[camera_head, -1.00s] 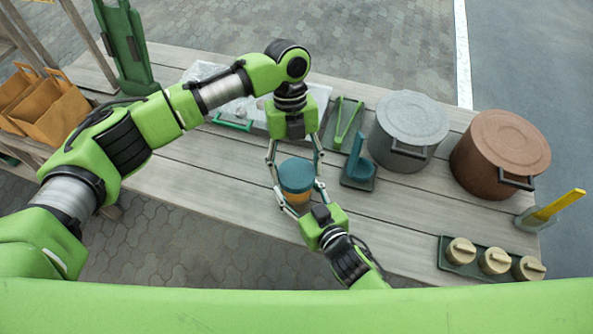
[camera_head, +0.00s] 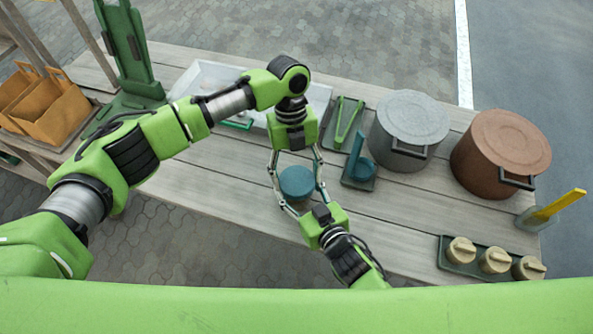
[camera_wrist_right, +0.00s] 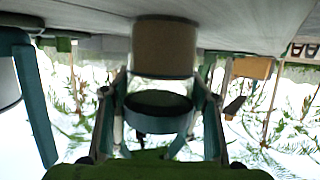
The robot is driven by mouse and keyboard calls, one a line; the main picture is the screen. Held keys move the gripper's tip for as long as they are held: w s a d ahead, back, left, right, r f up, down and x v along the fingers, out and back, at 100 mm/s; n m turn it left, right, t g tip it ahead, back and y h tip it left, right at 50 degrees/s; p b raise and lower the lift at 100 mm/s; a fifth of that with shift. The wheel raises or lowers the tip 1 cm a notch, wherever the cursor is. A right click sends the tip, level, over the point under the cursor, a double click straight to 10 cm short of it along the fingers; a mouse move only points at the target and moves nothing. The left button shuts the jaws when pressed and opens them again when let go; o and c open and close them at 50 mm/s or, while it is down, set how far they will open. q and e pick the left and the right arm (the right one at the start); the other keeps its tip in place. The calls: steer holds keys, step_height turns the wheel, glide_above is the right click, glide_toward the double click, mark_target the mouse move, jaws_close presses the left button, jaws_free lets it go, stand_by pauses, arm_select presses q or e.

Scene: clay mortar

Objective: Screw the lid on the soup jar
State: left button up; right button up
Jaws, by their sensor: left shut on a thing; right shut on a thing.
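The teal round lid (camera_head: 297,182) is between my grippers near the table's middle and hides the jar below it in the head view. My left gripper (camera_head: 296,180) reaches down from the back and is shut on the lid. My right gripper (camera_head: 300,196) comes from the front and is shut on the jar. In the right wrist view, which looks upside down, the tan-orange soup jar (camera_wrist_right: 165,47) is against the table, between the fingertips. The lid (camera_wrist_right: 158,105) shows its dark underside facing the jar, with a gap between them.
Right of the grippers are a blue holder (camera_head: 359,170), green tongs (camera_head: 349,121), a grey pot (camera_head: 408,125) and a brown pot (camera_head: 500,155). A tray (camera_head: 445,250) holds three beige lidded pots. Orange boxes (camera_head: 60,115) stand far left. Bare planks (camera_head: 200,190) lie left of the jar.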

arm_select(q)
steer(key=shift+f, duration=0.55)
stand_by(0.5)
steer(key=shift+f, duration=0.1)
steer(key=shift+c, duration=0.3)
steer(key=shift+s+a+f, duration=0.1)
steer(key=shift+f, duration=0.15)
steer(key=shift+c, duration=0.5)
steer(key=shift+f, duration=0.1)
steer(key=shift+s+r+t, duration=0.1)
steer(key=shift+r+t, duration=0.2)
steer(key=shift+r, duration=0.4)
steer(key=shift+f, duration=0.3)
stand_by(0.4)
